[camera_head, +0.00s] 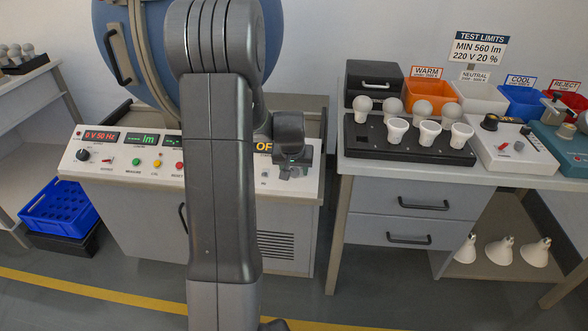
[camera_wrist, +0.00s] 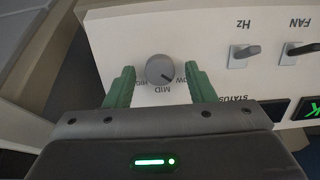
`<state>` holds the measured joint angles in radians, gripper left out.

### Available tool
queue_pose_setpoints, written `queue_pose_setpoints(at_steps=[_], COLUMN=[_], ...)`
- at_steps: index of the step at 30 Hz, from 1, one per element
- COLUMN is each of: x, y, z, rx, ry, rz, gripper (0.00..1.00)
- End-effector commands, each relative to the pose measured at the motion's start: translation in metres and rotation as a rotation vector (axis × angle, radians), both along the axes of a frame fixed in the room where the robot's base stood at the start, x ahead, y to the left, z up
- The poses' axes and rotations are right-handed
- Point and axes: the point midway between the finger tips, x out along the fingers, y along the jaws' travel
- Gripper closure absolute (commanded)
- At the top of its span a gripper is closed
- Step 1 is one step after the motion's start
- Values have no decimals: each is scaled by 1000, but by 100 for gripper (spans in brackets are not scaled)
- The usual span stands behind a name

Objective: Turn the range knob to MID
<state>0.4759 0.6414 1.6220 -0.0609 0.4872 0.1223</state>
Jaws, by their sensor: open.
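The range knob (camera_wrist: 160,70) is a round grey dial on the white panel in the wrist view. The panel is seen turned over, with HIGH printed to the left of the knob, MID below it and LOW to the right. A short dark mark on the knob appears to point down-right, toward the LOW side. My gripper (camera_wrist: 159,72) is open, with one green finger on each side of the knob and a visible gap to it. In the head view my gripper (camera_head: 292,165) is over the right end of the console, and the knob is hidden there.
Two toggle switches, Hz (camera_wrist: 243,55) and FAN (camera_wrist: 300,52), stand right of the knob. The console (camera_head: 120,160) carries other knobs and coloured buttons. The bench at right holds a black bulb rack (camera_head: 370,148) and a white tester (camera_head: 515,150).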

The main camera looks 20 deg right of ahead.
Motion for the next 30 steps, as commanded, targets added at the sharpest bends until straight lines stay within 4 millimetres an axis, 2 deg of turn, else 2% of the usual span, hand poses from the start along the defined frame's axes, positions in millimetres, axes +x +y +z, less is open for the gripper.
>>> queue_pose_setpoints(at_steps=[4, 5, 11, 21, 30], x=[0, 0, 0, 0, 0], y=[0, 0, 0, 0, -1], z=[0, 0, 0, 0, 0], rx=[0, 0, 0, 16, 89], ry=[0, 0, 0, -10, -56], rz=[0, 0, 0, -35, -205], gripper=[50, 54, 93, 94, 94])
